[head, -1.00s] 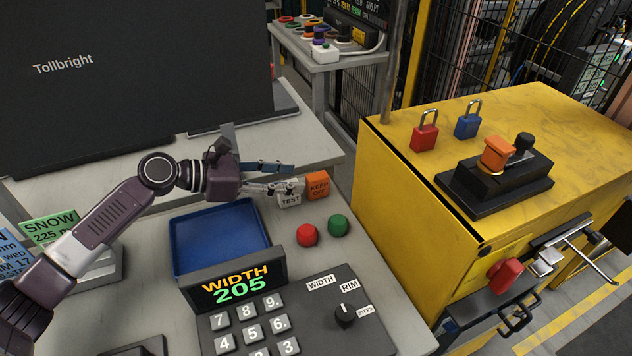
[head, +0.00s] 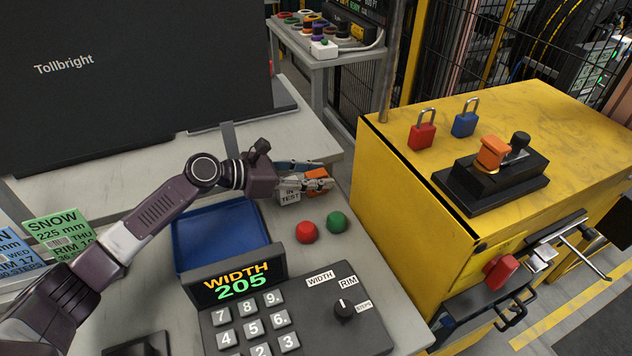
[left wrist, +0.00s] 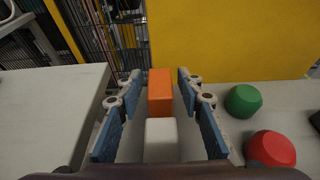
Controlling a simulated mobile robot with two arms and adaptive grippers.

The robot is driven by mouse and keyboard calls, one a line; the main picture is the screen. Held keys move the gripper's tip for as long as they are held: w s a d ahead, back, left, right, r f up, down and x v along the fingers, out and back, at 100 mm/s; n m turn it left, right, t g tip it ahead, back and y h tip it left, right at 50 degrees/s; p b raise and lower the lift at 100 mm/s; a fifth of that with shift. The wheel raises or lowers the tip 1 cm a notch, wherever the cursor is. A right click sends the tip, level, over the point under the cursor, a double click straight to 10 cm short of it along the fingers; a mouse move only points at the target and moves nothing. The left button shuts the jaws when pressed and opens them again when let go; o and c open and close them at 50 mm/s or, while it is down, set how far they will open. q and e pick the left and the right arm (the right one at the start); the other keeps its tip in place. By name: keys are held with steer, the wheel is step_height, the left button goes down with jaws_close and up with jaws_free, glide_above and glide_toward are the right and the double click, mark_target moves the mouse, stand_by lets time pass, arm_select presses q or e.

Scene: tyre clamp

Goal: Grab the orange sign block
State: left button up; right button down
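The orange sign block (head: 319,183) stands on the grey table, right beside a white "IN TEST" block (head: 289,192). My left gripper (head: 318,176) reaches over the white block, and its fingers partly cover the orange block and its lettering. In the left wrist view the orange block (left wrist: 160,92) sits between the far ends of the open fingers (left wrist: 160,84). The white block (left wrist: 160,138) is nearer the palm, also between the fingers. Gaps show on both sides of the orange block. My right gripper is not in view.
A red button (head: 306,232) and a green button (head: 337,222) stand in front of the blocks. A blue tray (head: 215,232) is to the left, with a width display (head: 237,281) and keypad nearer. A yellow cabinet (head: 400,190) stands at right.

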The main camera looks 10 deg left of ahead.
arm_select(q)
jaws_close()
steer(key=shift+r, duration=0.1)
